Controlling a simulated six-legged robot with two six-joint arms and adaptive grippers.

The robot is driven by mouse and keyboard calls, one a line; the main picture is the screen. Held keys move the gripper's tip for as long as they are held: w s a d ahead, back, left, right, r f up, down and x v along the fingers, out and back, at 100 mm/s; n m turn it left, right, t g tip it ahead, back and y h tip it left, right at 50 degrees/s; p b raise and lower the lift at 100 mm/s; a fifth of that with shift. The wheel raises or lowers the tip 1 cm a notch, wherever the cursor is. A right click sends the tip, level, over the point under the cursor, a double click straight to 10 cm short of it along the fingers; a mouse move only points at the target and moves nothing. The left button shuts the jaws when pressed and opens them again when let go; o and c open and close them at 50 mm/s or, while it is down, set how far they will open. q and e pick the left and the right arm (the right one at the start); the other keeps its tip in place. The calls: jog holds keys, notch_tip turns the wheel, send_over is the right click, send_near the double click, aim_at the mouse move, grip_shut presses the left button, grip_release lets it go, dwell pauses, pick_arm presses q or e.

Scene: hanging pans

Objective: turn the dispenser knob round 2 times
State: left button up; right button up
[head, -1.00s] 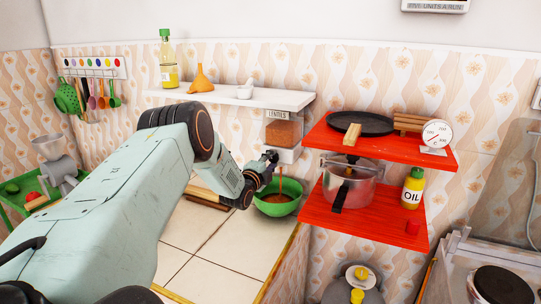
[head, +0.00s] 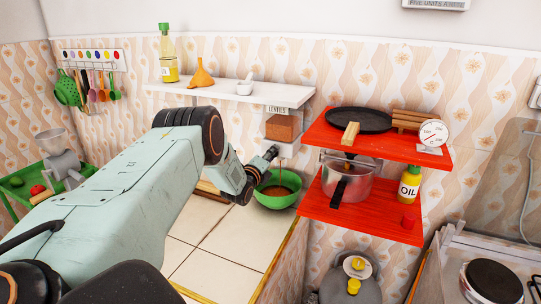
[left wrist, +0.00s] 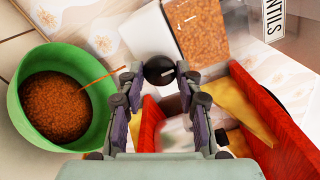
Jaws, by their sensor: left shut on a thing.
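The lentil dispenser (head: 282,128), a clear box with orange lentils over a white lower part, hangs under the white shelf. In the left wrist view the dispenser (left wrist: 201,32) is at the top, tilted. Its round black knob (left wrist: 158,70) has a pale mark and sits between my left fingertips. My left gripper (head: 271,153) is shut on the knob; in the left wrist view the gripper (left wrist: 159,78) comes up from below. A thin stream of lentils falls into the green bowl (head: 276,203), which holds lentils. My right gripper is not in view.
The white shelf (head: 215,91) is above my left arm. The tiled counter (head: 205,268) is mostly clear.

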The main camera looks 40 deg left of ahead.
pick_arm(q)
jog(key=o, duration=1.2)
jog(key=shift+c, duration=0.2)
jog(key=v, duration=1.2)
